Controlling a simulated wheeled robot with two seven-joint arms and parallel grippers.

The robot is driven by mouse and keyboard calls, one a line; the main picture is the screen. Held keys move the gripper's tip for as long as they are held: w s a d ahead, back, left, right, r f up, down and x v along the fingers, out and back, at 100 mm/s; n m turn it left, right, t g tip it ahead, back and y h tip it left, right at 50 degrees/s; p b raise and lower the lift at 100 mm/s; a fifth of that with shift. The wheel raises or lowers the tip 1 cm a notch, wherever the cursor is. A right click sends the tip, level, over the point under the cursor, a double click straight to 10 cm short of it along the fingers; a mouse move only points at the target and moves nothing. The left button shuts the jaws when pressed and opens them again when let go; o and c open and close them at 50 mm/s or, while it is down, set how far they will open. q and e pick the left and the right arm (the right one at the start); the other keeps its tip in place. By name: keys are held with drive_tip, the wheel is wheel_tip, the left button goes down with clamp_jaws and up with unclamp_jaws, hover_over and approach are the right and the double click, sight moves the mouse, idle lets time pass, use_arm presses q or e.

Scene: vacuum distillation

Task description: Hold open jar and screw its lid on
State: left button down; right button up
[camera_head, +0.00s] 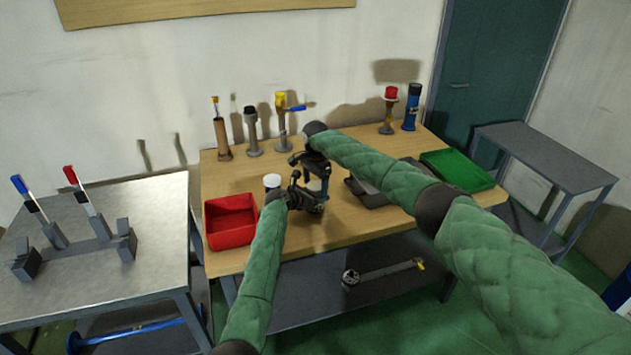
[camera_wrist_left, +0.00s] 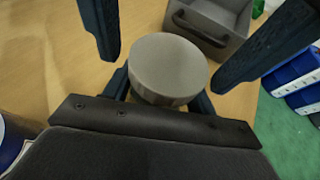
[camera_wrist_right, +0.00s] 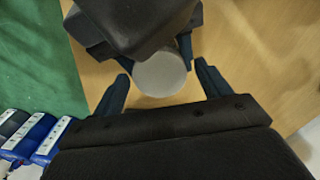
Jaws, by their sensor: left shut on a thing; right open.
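A round grey piece (camera_wrist_left: 168,68), flat on top, sits between my grippers over the wooden table. It also shows in the right wrist view (camera_wrist_right: 160,75). It hides what is below it, so I cannot tell lid from jar or see any thread. My left gripper (camera_head: 306,200) is shut on the jar, its fingers on both sides beneath the flat top. My right gripper (camera_head: 318,178) is open. Its fingers stand apart on either side of the round piece, with gaps showing. In the head view the grippers mostly hide the piece.
A white-topped container (camera_head: 272,181) stands close left of my left gripper. A red bin (camera_head: 230,220) is at the left and a grey tray (camera_head: 370,190) at the right, beside a green tray (camera_head: 457,170). Several upright tools line the back edge.

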drive_tip(key=shift+c, duration=0.5)
drive_tip(key=c, duration=0.9)
drive_tip(key=shift+m, duration=1.7)
drive_tip(key=shift+c, duration=0.2)
drive_tip(key=o, duration=1.1)
drive_tip(key=shift+r, duration=0.1)
drive_tip(key=shift+r, duration=2.15)
drive_tip(key=shift+c, duration=0.3)
